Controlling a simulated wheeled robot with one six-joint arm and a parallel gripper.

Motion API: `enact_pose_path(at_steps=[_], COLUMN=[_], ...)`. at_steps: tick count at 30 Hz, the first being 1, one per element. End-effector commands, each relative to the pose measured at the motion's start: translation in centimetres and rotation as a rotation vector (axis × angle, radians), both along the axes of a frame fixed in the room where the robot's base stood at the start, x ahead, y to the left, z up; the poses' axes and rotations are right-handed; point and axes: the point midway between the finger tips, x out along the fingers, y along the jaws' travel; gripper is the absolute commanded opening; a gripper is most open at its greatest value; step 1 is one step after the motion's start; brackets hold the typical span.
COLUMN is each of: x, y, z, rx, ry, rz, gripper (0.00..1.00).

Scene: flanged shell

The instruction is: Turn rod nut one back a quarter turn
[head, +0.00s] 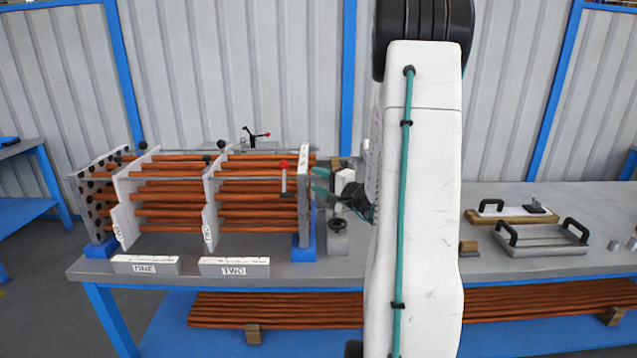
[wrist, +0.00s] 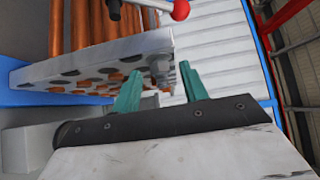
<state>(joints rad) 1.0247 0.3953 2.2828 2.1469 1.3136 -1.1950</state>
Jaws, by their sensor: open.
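The tube bundle has copper rods (head: 165,190) running through several upright pale plates, with a perforated end plate (head: 303,200) on the right. In the wrist view this end plate (wrist: 95,70) is dotted with holes and tube ends, and a grey nut (wrist: 160,68) stands at its right corner. I cannot tell from any marking whether it is rod nut one. My gripper (head: 322,187) is beside the end plate's right side. In the wrist view its teal fingers (wrist: 160,82) are spread and empty. The nut shows just beyond the gap between them; contact cannot be told.
A red-knobbed lever (head: 284,166) stands close by the end plate; its red ball (wrist: 180,10) is near the nut. Blocks labelled ONE (head: 145,265) and TWO (head: 234,267) lie at the bench front. Handled plates (head: 542,240) lie at right. My arm hides the bench's middle.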

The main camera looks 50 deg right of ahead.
Motion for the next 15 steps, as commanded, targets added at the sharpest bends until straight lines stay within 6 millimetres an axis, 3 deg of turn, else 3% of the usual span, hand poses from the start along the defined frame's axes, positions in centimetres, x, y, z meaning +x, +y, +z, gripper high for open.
enact_pose_path(at_steps=[9, 15], x=[-5.0, -7.1], y=[0.4, 0.7], z=[0.0, -0.1], rx=[0.000, 0.000], ry=[0.000, 0.000], rz=[-0.001, 0.002], gripper=[0.44, 0.44])
